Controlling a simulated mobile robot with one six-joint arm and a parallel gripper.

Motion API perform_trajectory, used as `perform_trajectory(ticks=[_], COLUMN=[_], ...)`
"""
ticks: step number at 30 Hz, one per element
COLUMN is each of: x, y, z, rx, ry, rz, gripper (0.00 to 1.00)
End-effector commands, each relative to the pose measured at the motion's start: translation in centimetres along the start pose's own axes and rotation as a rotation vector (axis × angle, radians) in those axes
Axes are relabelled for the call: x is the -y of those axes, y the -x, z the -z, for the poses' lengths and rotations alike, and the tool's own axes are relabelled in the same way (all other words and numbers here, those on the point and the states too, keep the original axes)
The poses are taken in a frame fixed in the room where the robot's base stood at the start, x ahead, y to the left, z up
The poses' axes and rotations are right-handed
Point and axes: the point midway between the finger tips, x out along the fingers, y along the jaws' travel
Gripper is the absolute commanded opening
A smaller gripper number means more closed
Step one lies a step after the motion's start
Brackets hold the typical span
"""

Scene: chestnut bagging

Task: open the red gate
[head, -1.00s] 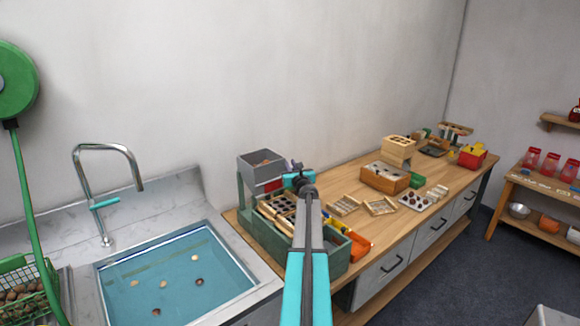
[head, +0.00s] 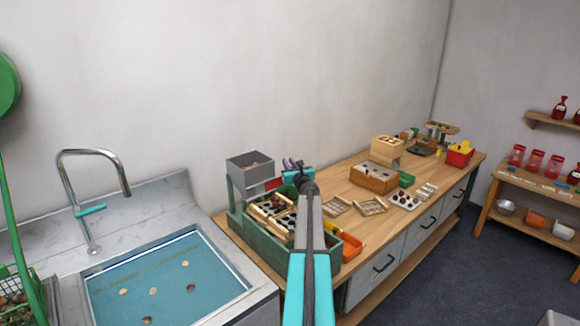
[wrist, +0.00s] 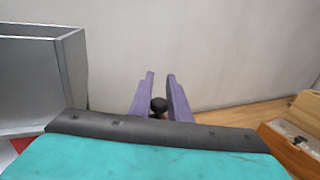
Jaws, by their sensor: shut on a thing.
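The red gate (head: 273,184) shows as a small red plate under the grey hopper (head: 249,172), reaching a little past its right side. A red piece (wrist: 20,144) also shows below the hopper in the wrist view. My gripper (head: 293,165) is just right of the hopper. In the wrist view its two purple fingers (wrist: 160,88) are shut on a dark round knob (wrist: 159,104). My arm and gripper hide how the knob joins the gate. A few brown chestnuts lie in the hopper.
The hopper stands on a green frame over a green tray (head: 243,226) of wooden slotted pieces. An orange bin (head: 350,247) and wooden trays lie to the right. The sink (head: 165,280) is left. Clear wall is behind.

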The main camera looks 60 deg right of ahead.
Motion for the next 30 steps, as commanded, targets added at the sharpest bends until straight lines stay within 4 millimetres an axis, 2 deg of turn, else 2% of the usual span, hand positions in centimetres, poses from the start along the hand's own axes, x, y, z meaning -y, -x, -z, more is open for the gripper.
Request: perform_trajectory(ticks=[8,9,10,22,30], x=[-0.7,-0.8,-0.8,-1.0,-1.1], y=[-0.1,-0.1,-0.1,0.1,1.6], z=[-0.1,-0.1,-0.1,0.0,0.1], rx=[0.001,0.001,0.001,0.000,0.000], ry=[-0.001,-0.001,-0.001,0.000,0.000], rz=[-0.006,-0.006,-0.006,-0.008,-0.008], gripper=[0.00,0.20,0.22,0.22,0.22])
